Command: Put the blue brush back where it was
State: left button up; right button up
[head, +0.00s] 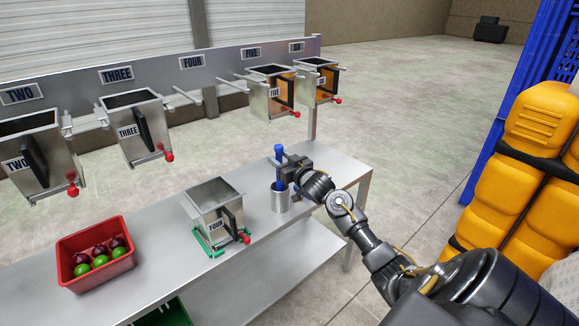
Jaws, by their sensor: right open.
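The blue brush (279,153) stands upright with its lower end inside a small metal cup (280,201) on the steel table. My right gripper (284,172) is at the brush just above the cup, with its fingers around or beside the handle; I cannot tell whether they touch it. Its jaws are open. My right arm reaches in from the lower right. My left gripper is not in view.
A metal bin marked FOUR (218,213) stands on the table (170,225) left of the cup. A red tray (97,257) holds green and dark red balls. Bins TWO, THREE, FIVE (273,93) and another hang on the rail behind. A blue crate (535,85) stands at right.

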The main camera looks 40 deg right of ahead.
jog(key=s+a+b, duration=0.1)
jog(key=s, duration=1)
jog(key=shift+f, duration=0.15)
jog(key=s+a+f+g, duration=0.1)
jog(key=s+f+g, duration=0.15)
jog(key=f, duration=1.25)
jog(key=s+a+f+g, duration=0.15)
jog(key=f+g, duration=0.25)
jog(key=f, duration=1.2)
jog(key=s+a+f+g, duration=0.2)
jog(key=s+a+f, duration=0.2)
jog(key=s+f, duration=0.55)
jog(key=s+a+f+g, duration=0.2)
jog(key=s+a+f, duration=0.2)
jog(key=s+f, duration=0.55)
jog(key=s+a+f+n+g, duration=0.1)
jog(key=s+a+f, duration=0.3)
jog(key=s, duration=0.5)
jog(key=s+a+f+n+g+y, duration=0.1)
jog(key=s+a+f+g, duration=0.2)
jog(key=s+f, duration=0.3)
jog(key=s+a+f+n+g, duration=0.1)
jog(key=s+a+f, duration=0.5)
jog(key=s, duration=0.6)
jog(key=shift+n+g+y, duration=0.4)
jog(key=shift+g, duration=0.35)
